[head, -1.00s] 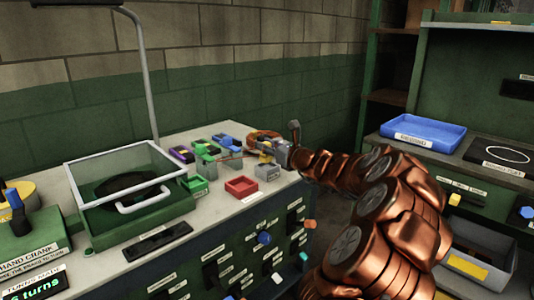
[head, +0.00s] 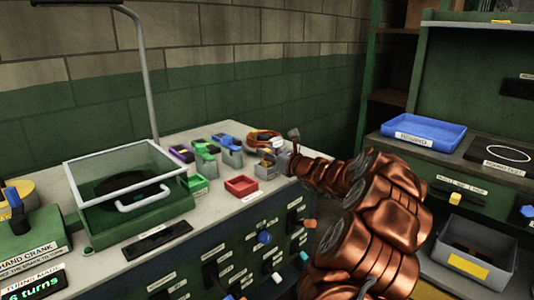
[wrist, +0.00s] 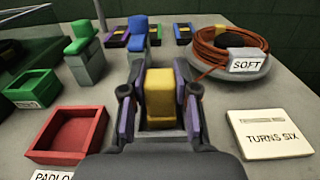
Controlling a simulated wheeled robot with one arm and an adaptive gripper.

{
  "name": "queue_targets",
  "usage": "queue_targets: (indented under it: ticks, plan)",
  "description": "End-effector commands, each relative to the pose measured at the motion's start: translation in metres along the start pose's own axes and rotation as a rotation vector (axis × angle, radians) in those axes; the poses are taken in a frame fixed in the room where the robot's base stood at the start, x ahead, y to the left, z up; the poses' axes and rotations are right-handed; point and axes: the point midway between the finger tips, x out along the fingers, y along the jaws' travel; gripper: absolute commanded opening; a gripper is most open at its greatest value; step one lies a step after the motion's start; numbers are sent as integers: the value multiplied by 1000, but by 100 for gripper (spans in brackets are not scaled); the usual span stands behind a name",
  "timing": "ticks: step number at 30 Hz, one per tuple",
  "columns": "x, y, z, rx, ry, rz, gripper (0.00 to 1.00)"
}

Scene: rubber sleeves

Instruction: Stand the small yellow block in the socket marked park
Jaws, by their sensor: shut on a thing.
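The small yellow block (wrist: 160,92) is upright between the two fingers of my gripper (wrist: 160,104) in the wrist view. My gripper is shut on it. In the head view my gripper (head: 274,153) is low over a grey box (head: 265,172) at the bench's right end, and only a little yellow shows there. I cannot tell whether the block's foot is inside the grey box or above it, as my gripper hides that part. No readable "park" mark shows in either view.
Left of my gripper stand a red tray (wrist: 68,132), a green tray (wrist: 33,88), and green (wrist: 82,45) and blue (wrist: 137,32) blocks on grey bases. A coiled cable (wrist: 226,52) marked SOFT is at right, behind a "TURNS SIX" card (wrist: 268,134).

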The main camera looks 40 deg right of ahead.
Motion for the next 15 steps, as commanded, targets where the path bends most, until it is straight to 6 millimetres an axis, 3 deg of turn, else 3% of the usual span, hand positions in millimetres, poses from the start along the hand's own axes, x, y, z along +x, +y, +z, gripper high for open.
queue_targets:
  ticks: [2,3,9,15]
  plan:
    - [0,0,-2,1,-1,0,0]
    - [0,0,-2,1,0,0,33]
    - [0,0,-2,0,0,0,53]
    - [0,0,-2,0,0,0,55]
